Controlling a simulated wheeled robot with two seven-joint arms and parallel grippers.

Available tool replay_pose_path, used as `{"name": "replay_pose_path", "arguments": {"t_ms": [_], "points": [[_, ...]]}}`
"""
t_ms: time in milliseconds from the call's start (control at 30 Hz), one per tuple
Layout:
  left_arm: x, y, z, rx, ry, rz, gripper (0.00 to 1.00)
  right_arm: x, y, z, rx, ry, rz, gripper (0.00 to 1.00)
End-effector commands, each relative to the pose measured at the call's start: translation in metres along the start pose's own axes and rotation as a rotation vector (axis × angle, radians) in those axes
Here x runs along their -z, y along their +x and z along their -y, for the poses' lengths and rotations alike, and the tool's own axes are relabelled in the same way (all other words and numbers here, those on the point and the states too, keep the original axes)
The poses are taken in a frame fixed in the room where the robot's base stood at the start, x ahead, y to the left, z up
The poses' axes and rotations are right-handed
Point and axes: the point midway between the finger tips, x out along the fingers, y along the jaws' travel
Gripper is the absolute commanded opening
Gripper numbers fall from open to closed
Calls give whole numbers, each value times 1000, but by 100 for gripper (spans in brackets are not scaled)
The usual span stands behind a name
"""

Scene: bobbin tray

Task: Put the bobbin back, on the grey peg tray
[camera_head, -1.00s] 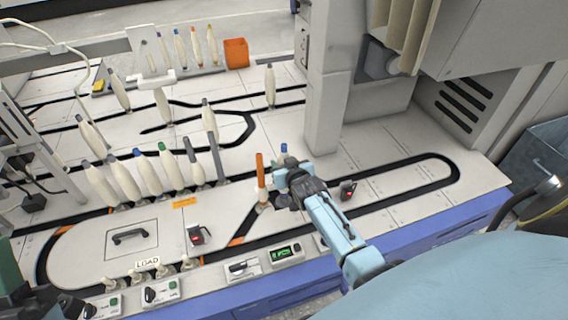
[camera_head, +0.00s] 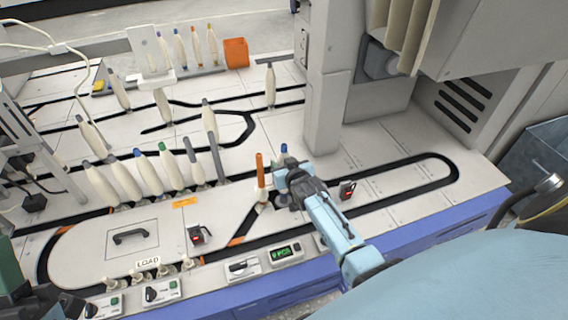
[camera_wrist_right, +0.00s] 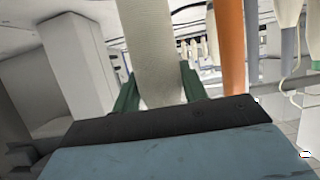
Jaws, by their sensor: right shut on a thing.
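A cream bobbin with a blue tip (camera_head: 284,148) stands upright beside the orange post-like bobbin, its lower part hidden behind my right gripper (camera_head: 287,184). In the right wrist view the cream bobbin (camera_wrist_right: 153,50) rises between the two green fingers of my right gripper (camera_wrist_right: 158,92), which is shut on it. The grey peg tray (camera_head: 208,71) lies at the back of the machine top and holds several cream bobbins. My left gripper (camera_head: 45,302) shows only partly in the lower left corner; its jaws cannot be made out.
An orange bobbin (camera_head: 261,172) stands just left of the right gripper. A row of several cream bobbins (camera_head: 148,175) stands at the left middle. An orange box (camera_head: 236,53) is at the tray's right end. A grey column (camera_head: 325,110) rises behind the right gripper.

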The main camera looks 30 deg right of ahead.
Motion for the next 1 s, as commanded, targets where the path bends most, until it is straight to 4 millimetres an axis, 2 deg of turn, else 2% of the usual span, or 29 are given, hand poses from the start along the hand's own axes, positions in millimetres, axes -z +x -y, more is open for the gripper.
{"name": "replay_pose_path", "arguments": {"t_ms": [467,1000], "points": [[2,2,0,0,2,-2,50,0,0,0,0,1,-1,18],[-3,-4,0,0,2,-3,50,-9,4,0,0,1,-2,18]]}}
